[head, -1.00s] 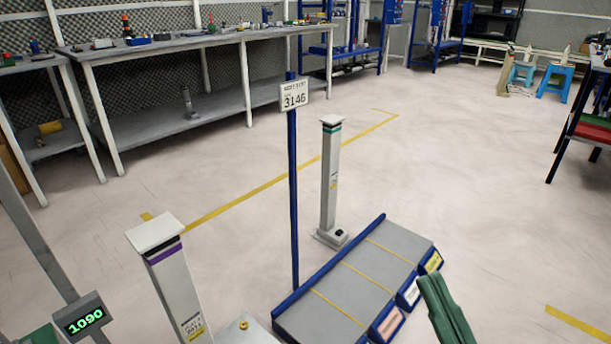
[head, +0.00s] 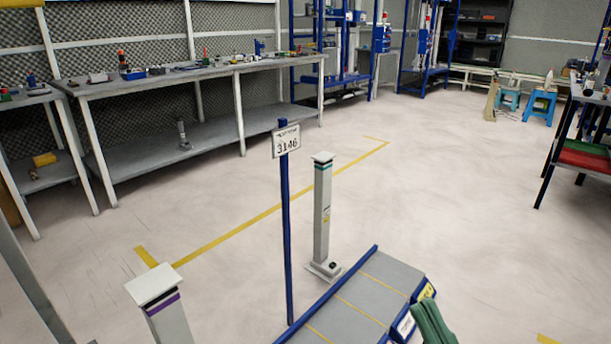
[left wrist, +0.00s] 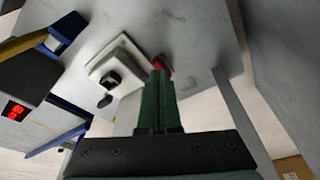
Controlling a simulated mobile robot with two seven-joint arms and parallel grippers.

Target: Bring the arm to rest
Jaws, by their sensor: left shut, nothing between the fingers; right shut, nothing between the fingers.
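My right gripper (head: 432,324) shows at the bottom edge of the head view as green fingers pressed together, with nothing seen between them. It is over the near right end of the grey platform (head: 376,292) with yellow lines and a blue rim. My left gripper (left wrist: 158,98) shows in the left wrist view, its green fingers closed together and empty. A small red object (left wrist: 161,65) shows just beyond its fingertips; I cannot tell whether they touch. The left gripper is not visible in the head view.
Another white post (head: 158,300) is at lower left. Workbenches (head: 190,75) line the back left. Open floor (head: 470,210) lies right. A white block (left wrist: 117,68) shows in the left wrist view.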

